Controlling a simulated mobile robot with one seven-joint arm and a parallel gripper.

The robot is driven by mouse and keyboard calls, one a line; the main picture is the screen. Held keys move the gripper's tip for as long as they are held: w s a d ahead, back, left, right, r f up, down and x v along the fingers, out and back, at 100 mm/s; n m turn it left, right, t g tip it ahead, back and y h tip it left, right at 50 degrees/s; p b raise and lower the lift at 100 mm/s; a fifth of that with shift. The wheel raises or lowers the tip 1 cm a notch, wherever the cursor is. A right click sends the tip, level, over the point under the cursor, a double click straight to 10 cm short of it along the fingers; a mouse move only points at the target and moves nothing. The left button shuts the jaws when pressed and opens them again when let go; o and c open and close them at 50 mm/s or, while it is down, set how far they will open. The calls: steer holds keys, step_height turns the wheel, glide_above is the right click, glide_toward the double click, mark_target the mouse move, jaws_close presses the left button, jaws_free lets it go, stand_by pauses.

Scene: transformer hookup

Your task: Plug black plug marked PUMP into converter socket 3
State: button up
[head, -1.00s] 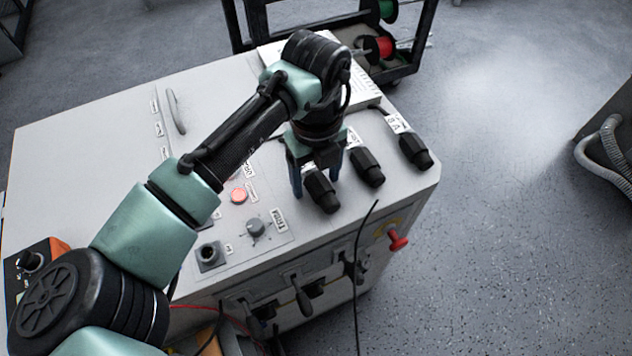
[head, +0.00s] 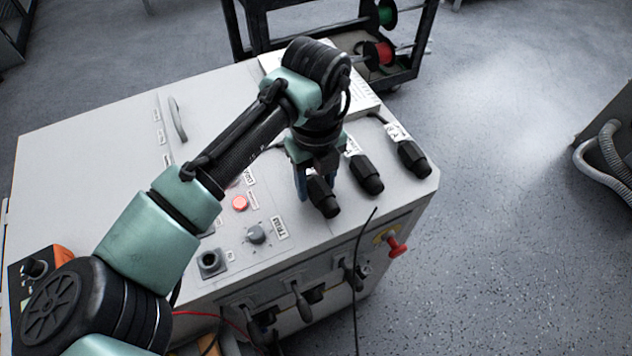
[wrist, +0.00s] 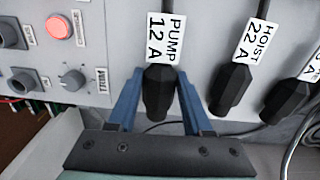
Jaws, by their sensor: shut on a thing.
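The black plug marked PUMP 12 A (wrist: 158,92) is between the blue fingers of my gripper (wrist: 160,106) in the wrist view. In the head view my gripper (head: 318,186) is shut on this plug (head: 326,206), leftmost in the row near the cabinet's right end. A white label and cable run back from it. I cannot tell whether it is clear of the cabinet top. A grey round socket (head: 211,262) sits at the near edge of the top; its number is not readable. I cannot tell which socket is 3.
The HOIST 22 A plug (wrist: 232,86) lies close right of the held plug, and a third black plug (head: 413,159) lies beyond it. A red button (head: 240,203) and grey knob (head: 256,233) stand on the cabinet top (head: 100,150). Handles (head: 301,303) project from the front.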

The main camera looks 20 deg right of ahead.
mark_target(317, 181)
steer(key=shift+r+p, duration=2.15)
steer(key=shift+r, duration=0.4)
steer(key=shift+s+f, duration=0.1)
